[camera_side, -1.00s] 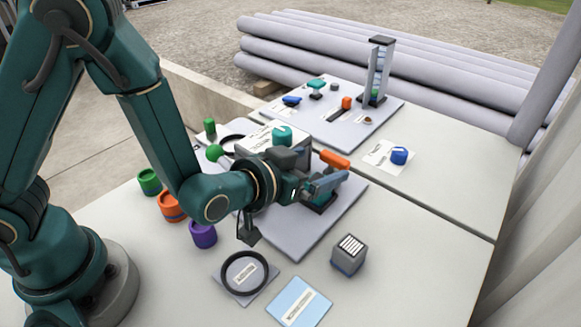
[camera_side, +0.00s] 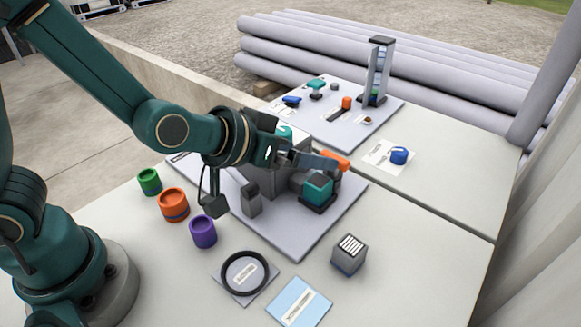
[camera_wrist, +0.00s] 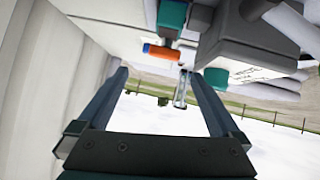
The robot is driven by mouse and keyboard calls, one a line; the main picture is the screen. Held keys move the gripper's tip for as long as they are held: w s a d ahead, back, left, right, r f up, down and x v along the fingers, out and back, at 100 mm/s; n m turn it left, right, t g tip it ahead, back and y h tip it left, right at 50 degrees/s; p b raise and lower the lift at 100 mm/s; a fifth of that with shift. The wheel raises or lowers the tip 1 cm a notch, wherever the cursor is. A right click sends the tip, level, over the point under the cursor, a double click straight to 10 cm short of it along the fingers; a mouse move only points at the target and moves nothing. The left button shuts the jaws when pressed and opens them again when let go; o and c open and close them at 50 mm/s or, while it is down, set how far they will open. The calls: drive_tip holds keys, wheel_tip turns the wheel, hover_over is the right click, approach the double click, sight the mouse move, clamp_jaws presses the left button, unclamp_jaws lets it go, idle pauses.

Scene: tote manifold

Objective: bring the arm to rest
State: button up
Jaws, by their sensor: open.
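My gripper (camera_side: 305,160) is in the middle of the side view, above the grey board (camera_side: 295,238) and the grey block-like unit on it. It points right, its fingertips appearing close to an orange cylinder (camera_side: 335,160); whether they touch it cannot be told from the side. In the wrist view my gripper (camera_wrist: 158,80) shows two dark fingers spread wide with nothing between them. The orange cylinder (camera_wrist: 160,52) lies beyond the fingertips there. A teal block on a dark base (camera_side: 318,190) stands on the board below my gripper.
Green (camera_side: 149,182), orange (camera_side: 173,204) and purple (camera_side: 203,231) cups stand at left. A black ring (camera_side: 245,272), a blue card (camera_side: 299,302) and a grey cube (camera_side: 349,254) lie in front. A second board with a tower (camera_side: 378,72) stands behind.

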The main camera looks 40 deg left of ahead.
drive_tip(key=s+a+r+g+y, duration=0.1)
drive_tip(key=s+a+r+g, duration=0.1)
drive_tip(key=s+a, duration=0.3)
drive_tip(key=s+a+r+g+y, duration=0.1)
drive_tip(key=s+a+r+g, duration=0.1)
drive_tip(key=s, duration=1)
drive_tip(key=a+g, duration=0.1)
drive_tip(key=a, duration=0.1)
drive_tip(key=shift+a, duration=0.35)
